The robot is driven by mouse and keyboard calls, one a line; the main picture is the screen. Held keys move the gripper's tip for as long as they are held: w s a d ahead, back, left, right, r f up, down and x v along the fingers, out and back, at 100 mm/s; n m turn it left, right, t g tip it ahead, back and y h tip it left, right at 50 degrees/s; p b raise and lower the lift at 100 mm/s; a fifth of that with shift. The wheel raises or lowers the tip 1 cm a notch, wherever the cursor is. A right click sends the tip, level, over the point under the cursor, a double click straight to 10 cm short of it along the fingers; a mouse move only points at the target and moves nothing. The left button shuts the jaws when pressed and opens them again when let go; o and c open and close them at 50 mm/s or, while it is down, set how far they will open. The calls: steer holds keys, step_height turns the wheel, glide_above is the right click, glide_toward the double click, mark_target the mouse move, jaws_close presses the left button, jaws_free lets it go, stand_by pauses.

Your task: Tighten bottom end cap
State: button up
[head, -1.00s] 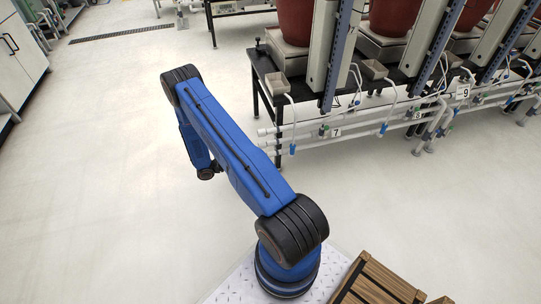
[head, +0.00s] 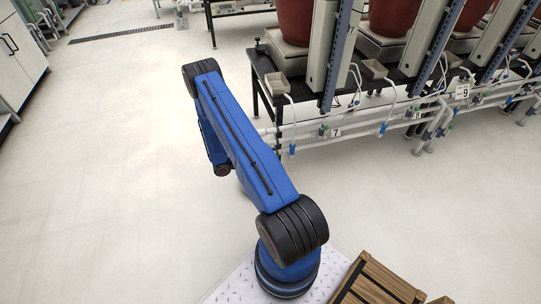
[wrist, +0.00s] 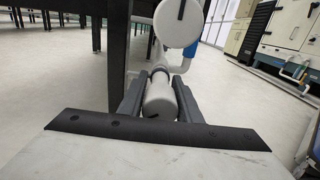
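In the wrist view, the bottom end cap (wrist: 160,100) is the white, rounded end of the lower pipe. It lies between the two dark fingers of my gripper (wrist: 160,108). The fingers are apart, one on each side of the cap, and I see no clear grip on it. The upper end cap (wrist: 178,22) is a white round disc above and slightly right of the gripper. In the head view, the white pipe ends (head: 264,132) show just right of my blue arm. My gripper is hidden behind the arm there.
A black table (head: 262,78) carries grey scales, red pots and tall columns above the pipes. A dark table leg (wrist: 118,55) stands close left of the gripper. Blue-handled valves and hoses run along the pipes. Open floor (head: 110,150) lies to the left.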

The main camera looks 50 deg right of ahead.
steer(key=c, duration=0.5)
steer(key=shift+m, duration=0.4)
steer(key=m, duration=0.5)
steer(key=shift+m, duration=0.3)
steer(key=m, duration=1.2)
steer(key=shift+m, duration=0.3)
steer(key=m, duration=0.5)
steer(key=shift+m, duration=0.4)
steer(key=o, duration=1)
